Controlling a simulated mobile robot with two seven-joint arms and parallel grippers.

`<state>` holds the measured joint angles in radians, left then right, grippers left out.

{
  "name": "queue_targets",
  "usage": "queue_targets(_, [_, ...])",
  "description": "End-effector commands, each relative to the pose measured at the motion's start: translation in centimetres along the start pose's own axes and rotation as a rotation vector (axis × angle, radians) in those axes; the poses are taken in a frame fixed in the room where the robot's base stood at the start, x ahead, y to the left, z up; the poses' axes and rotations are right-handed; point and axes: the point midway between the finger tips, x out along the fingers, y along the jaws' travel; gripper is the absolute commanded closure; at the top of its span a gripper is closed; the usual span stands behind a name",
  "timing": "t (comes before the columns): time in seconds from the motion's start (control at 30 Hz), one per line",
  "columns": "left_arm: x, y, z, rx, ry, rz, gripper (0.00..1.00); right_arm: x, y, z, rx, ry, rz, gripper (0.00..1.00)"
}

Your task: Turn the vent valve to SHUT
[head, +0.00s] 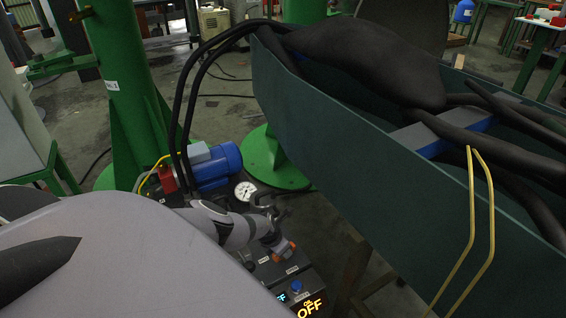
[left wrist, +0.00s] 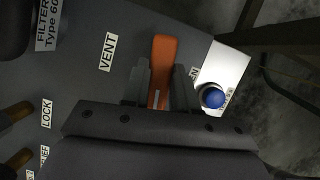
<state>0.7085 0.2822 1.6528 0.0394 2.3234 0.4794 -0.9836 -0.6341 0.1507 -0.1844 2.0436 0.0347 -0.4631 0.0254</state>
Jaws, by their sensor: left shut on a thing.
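The vent valve's orange lever (left wrist: 163,58) sticks out between my left gripper's fingers in the left wrist view. The VENT label (left wrist: 108,52) is to its left. Another label (left wrist: 194,73), partly hidden, is to its right. My left gripper (left wrist: 160,84) is shut on the lever, one finger on each side. The lever's lower end and pivot are hidden by the gripper. In the head view my left gripper (head: 276,241) is at the dark control panel, with a bit of orange (head: 285,249) at its tip. My right gripper is not in view.
A blue button (left wrist: 212,97) on a pale plate is right of the lever. LOCK (left wrist: 46,114) and FILTER labels are to the left. In the head view, a lit OFF display (head: 311,306), a gauge (head: 245,191), a blue motor (head: 214,166) and a green trough (head: 330,140) are close by.

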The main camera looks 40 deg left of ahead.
Motion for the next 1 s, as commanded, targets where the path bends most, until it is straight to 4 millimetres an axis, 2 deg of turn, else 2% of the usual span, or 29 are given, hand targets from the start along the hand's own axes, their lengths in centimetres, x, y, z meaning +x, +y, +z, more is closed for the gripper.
queue_targets(0.4, [0.15, 0.0, -0.31, 0.155, 0.005, -0.065, 1.0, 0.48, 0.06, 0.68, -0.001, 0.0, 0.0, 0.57])
queue_targets(0.9, [0.1, 0.01, -0.32, 0.177, 0.005, -0.072, 1.0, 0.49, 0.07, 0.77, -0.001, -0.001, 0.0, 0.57])
queue_targets(0.93, [0.1, 0.01, -0.33, 0.177, 0.005, -0.072, 0.69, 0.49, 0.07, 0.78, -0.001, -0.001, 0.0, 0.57])
queue_targets(1.0, [0.1, 0.01, -0.32, 0.176, 0.005, -0.072, 0.47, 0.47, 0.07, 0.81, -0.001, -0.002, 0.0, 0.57])
